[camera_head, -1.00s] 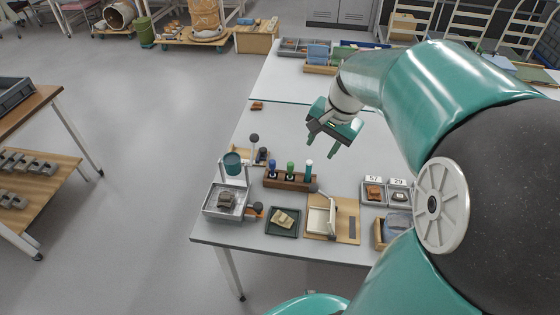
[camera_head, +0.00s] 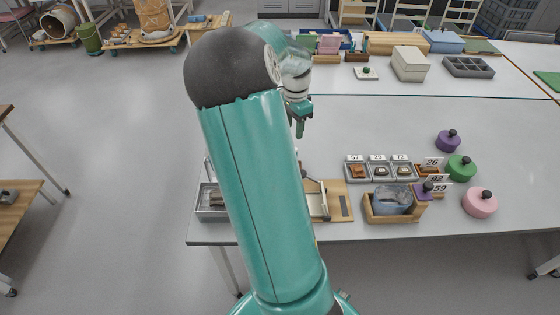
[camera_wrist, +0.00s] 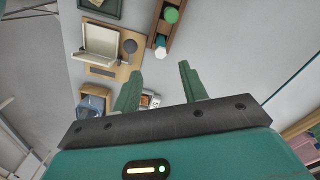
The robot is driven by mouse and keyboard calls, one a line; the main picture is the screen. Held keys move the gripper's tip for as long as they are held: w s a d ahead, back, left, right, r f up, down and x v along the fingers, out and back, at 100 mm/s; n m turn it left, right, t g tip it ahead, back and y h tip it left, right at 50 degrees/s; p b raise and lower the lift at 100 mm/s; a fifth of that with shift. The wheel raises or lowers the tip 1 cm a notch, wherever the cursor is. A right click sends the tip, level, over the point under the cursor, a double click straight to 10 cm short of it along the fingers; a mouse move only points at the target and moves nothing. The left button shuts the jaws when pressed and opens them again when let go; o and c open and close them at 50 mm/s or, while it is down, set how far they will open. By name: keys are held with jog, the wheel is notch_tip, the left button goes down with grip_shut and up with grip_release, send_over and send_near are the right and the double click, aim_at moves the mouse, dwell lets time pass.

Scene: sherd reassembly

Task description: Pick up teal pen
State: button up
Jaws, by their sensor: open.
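The teal pen (camera_wrist: 160,42) shows in the wrist view as a pale, teal-edged top at the near end of a wooden rack (camera_wrist: 153,27). A round green top (camera_wrist: 171,15) stands beside it in the same rack. My gripper (camera_wrist: 160,76) is open and empty, its two green fingers spread. In the picture the pen lies just beyond the gap between the fingertips, apart from them. In the head view my gripper (camera_head: 300,126) hangs above the table, pointing down. My arm hides the rack and pen there.
A wooden stand with a pale hinged panel (camera_wrist: 101,42) lies left of the rack. In the head view, small numbered trays (camera_head: 380,171), a wooden box with a bluish tub (camera_head: 391,203) and several knobbed coloured lids (camera_head: 480,203) stand to the right. The table's middle right is clear.

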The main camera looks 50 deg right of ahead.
jog(key=shift+s+f, duration=0.2)
jog(key=shift+s, duration=0.05)
jog(key=f, duration=0.7)
jog(key=shift+s+d+f, duration=0.15)
jog(key=shift+d+f, duration=0.1)
jog(key=shift+d, duration=0.1)
jog(key=shift+w+a+f, duration=0.1)
jog(key=shift+w+f, duration=0.1)
jog(key=shift+f, duration=1.25)
jog(key=shift+w+f, duration=0.15)
jog(key=shift+f, duration=1.3)
grip_shut()
